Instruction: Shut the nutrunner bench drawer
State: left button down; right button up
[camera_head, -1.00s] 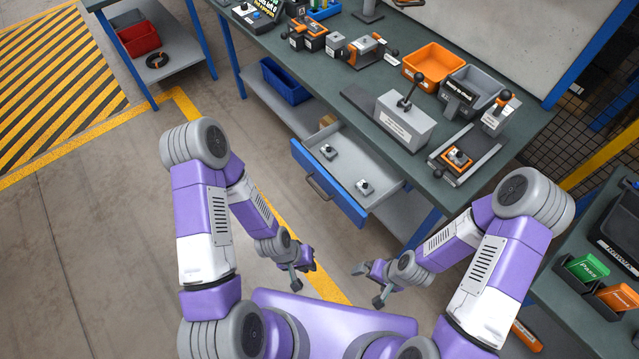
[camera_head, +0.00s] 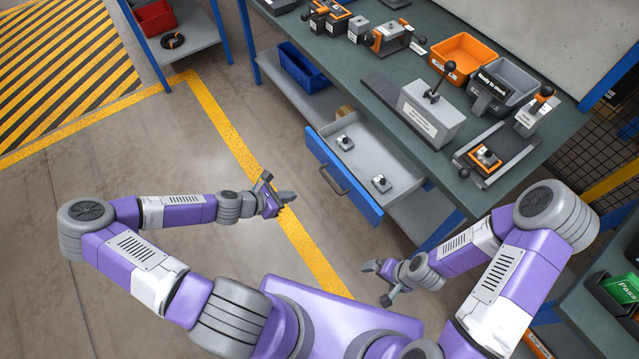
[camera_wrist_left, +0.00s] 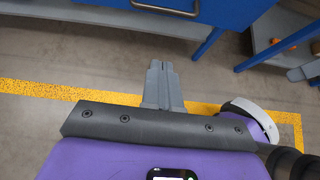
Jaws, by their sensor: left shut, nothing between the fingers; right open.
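The bench drawer (camera_head: 342,182) stands pulled out below the bench top, with a blue front, a dark bar handle and a grey tray. Two small grey parts with dark knobs lie in it. My left gripper (camera_head: 291,196) is shut and empty, in front of the drawer and to its left, apart from it. In the left wrist view the shut fingers (camera_wrist_left: 163,66) point toward the blue drawer front (camera_wrist_left: 225,12) and its handle at the top edge, with floor between. My right gripper (camera_head: 374,281) is open and empty, below the drawer's right end in the picture, apart from it.
The green-grey bench top (camera_head: 350,75) holds a grey lever fixture, an orange bin (camera_head: 463,60) and a grey bin. A blue crate (camera_head: 302,67) sits on the shelf below. The floor before the drawer is clear. Another bench stands at the right edge.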

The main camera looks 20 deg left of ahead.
pick_arm(q)
jog(key=w+r+b+x, duration=0.1)
jog(key=r+b+x, duration=0.1)
jog(key=x, duration=1)
jog(key=shift+w+d+b, duration=0.35)
jog(key=shift+w+b, duration=0.15)
jog(key=shift+b, duration=0.2)
